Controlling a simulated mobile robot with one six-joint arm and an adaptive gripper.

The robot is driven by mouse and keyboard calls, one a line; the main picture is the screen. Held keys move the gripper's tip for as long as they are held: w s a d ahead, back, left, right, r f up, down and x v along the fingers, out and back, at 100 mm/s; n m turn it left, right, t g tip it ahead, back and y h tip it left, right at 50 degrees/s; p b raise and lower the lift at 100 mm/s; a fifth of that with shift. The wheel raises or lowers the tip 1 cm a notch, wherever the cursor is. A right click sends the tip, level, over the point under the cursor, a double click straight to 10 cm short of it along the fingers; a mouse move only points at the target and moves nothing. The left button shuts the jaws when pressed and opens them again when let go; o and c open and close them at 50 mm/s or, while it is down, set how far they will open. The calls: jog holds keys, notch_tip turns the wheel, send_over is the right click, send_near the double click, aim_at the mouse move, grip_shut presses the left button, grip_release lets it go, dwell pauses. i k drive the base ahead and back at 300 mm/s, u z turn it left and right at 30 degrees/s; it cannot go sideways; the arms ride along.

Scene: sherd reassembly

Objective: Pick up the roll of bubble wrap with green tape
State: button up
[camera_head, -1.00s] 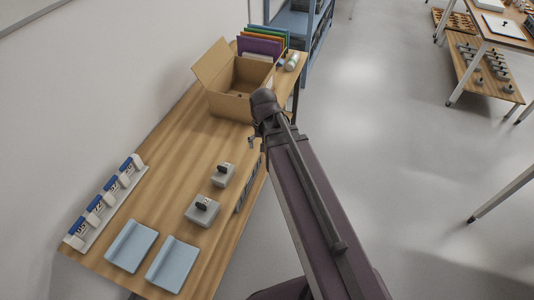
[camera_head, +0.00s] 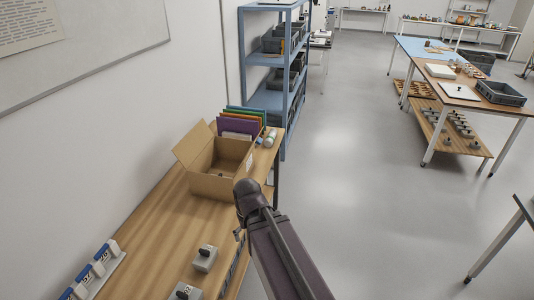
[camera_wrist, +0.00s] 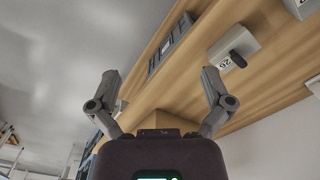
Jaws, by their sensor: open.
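Small pale rolls (camera_head: 270,137) stand at the far right end of the wooden table, right of the cardboard box. They look like bubble wrap, with a hint of blue-green, but they are too small to tell which has green tape. My gripper (camera_wrist: 160,76) is open and empty in the wrist view, its two fingers spread apart. In the head view a small part of it shows by the table's right edge, nearer than the box and apart from the rolls. The rest is hidden by my arm. No roll shows in the wrist view.
The open cardboard box (camera_head: 215,187) stands left of the rolls, with coloured folders (camera_head: 238,127) behind. A blue shelf (camera_head: 285,95) stands beyond.

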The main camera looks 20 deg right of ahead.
aim_at(270, 138)
jog(key=u, duration=2.1)
jog(key=k, duration=0.1)
jog(key=z, duration=3.95)
jog(key=i, duration=2.3)
